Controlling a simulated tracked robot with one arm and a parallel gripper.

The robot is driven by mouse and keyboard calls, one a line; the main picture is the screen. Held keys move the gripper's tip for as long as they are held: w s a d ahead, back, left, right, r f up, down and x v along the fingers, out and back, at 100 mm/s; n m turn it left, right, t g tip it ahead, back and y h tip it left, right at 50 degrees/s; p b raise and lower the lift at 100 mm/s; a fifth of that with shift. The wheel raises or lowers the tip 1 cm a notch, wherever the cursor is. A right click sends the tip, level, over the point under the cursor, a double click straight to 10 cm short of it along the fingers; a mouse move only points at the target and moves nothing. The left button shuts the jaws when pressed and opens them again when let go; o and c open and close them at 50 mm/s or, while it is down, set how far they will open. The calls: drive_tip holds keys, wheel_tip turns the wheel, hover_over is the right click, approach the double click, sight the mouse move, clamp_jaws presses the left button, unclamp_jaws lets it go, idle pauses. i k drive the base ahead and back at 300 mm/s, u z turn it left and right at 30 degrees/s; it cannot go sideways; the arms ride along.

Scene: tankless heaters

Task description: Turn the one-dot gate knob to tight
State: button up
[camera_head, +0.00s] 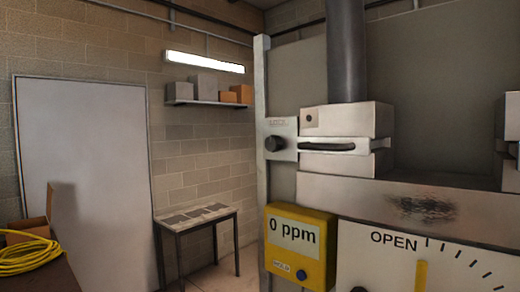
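A pale metal gate housing (345,119) with one dark dot (308,118) on its front sits around the foot of a dark vertical pipe (346,50). A dark slot shows in its light front band (327,147). Left of it, a black round knob (275,143) sits on a light plate (282,127) with a small label too small to read. I cannot tell the knob's setting. My gripper is not in view.
Below are a yellow meter (300,246) reading "0 ppm" and a dial panel (378,255) marked "OPEN" with a yellow pointer (421,277). Another housing (511,123) is cut off at right. A small table (195,214), shelf (208,102) and coiled yellow cable (30,256) are at left.

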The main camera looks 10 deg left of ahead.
sight(272, 144)
drive_tip(key=u, duration=0.3)
drive_tip(key=i, duration=0.95)
drive_tip(key=u, duration=0.25)
